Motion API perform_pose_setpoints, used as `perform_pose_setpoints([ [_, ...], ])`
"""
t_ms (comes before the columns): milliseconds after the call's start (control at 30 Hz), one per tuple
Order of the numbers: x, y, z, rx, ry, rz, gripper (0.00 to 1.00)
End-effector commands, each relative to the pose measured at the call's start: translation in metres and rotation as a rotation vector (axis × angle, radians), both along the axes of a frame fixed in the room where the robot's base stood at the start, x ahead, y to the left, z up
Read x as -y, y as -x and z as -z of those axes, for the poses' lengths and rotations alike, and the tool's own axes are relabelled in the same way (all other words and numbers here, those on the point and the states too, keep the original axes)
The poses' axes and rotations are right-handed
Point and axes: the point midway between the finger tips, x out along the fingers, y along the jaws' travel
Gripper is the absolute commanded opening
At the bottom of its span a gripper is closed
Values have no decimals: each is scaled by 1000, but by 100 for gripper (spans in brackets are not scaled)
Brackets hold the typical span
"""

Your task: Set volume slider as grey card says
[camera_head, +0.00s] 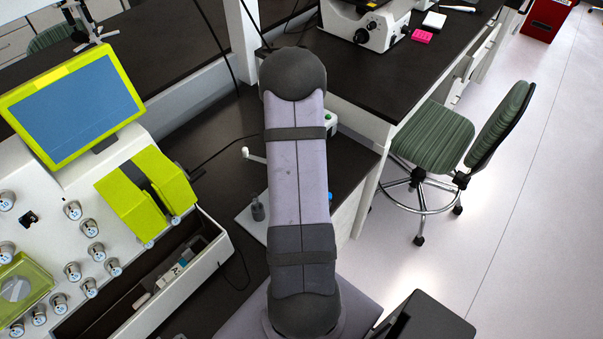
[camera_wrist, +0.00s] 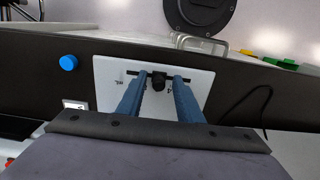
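The volume slider is a black knob (camera_wrist: 158,80) in a dark horizontal slot on a white plate (camera_wrist: 110,70). My gripper (camera_wrist: 160,80) is open, with one blue finger on each side of the knob and a gap visible on both sides. Small dark marks on the plate are partly hidden by the fingers and too small to read surely. A small pale card (camera_wrist: 75,104) with a dark mark lies left of the plate; I cannot tell whether it is the grey card. In the head view my arm hides the gripper; part of the white plate (camera_head: 247,222) shows beside it.
A blue button (camera_wrist: 68,62) is left of the plate in the wrist view. A black cable (camera_wrist: 262,105) curves to the right. In the head view, a white machine with a blue screen (camera_head: 75,107) and an open trough (camera_head: 205,262) stand at the left. A green chair (camera_head: 432,137) stands right.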

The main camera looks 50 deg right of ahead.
Motion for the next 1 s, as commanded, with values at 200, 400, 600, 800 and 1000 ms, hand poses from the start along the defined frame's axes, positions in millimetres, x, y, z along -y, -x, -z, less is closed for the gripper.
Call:
perform_pose_setpoints([
  [200,0,0,-7,0,0,0,33],
  [400,0,0,-24,0,0,0,33],
  [600,0,0,-42,0,0,0,33],
  [800,0,0,-58,0,0,0,33],
  [1000,0,0,-61,-1,0,0,33],
])
